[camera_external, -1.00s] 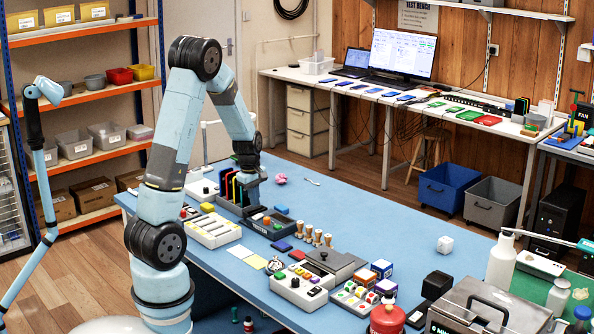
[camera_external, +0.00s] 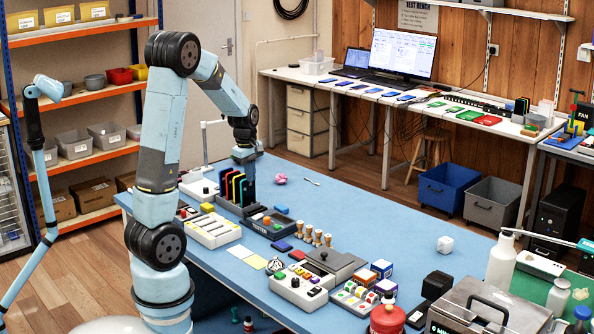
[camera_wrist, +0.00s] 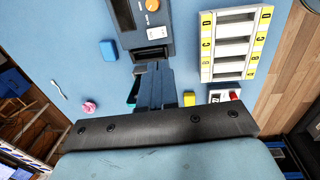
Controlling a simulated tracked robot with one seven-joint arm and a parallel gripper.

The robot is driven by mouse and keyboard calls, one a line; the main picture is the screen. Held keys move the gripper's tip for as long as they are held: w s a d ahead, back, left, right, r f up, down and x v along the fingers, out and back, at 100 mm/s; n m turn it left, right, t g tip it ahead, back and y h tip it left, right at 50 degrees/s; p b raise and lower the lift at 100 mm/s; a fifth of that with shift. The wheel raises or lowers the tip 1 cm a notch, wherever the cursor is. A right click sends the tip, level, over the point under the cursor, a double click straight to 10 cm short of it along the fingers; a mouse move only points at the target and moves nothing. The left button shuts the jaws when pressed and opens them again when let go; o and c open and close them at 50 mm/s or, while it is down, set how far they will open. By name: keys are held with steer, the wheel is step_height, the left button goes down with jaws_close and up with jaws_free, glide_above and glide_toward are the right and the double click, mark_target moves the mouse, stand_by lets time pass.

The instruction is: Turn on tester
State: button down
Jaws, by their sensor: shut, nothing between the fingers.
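The tester (camera_external: 258,226) is a dark grey-blue box with its name on the front. It stands on the blue table in front of a rack of upright coloured phones (camera_external: 236,188). In the wrist view the tester (camera_wrist: 138,22) shows an orange button or knob (camera_wrist: 152,5) and a small display (camera_wrist: 157,33). I cannot tell whether it is on. My gripper (camera_external: 243,160) is shut and empty, above and behind the rack. In the wrist view its fingers (camera_wrist: 152,70) point towards the tester and hide most of the rack.
A white tray with slots (camera_external: 213,232) stands left of the tester. Wooden stamps (camera_external: 308,235), a grey box (camera_external: 337,264) and a white control box (camera_external: 296,289) stand in front to the right.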

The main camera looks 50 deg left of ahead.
mark_target(260, 215)
steer(key=shift+w+r, duration=0.1)
steer(key=shift+w, duration=0.55)
steer(key=f, duration=0.4)
steer(key=w+f, duration=0.1)
steer(key=f, duration=0.4)
steer(key=w+f, duration=0.1)
steer(key=f, duration=0.4)
steer(key=shift+d, duration=0.1)
steer(key=shift+s+f, duration=0.1)
steer(key=shift+f, duration=0.05)
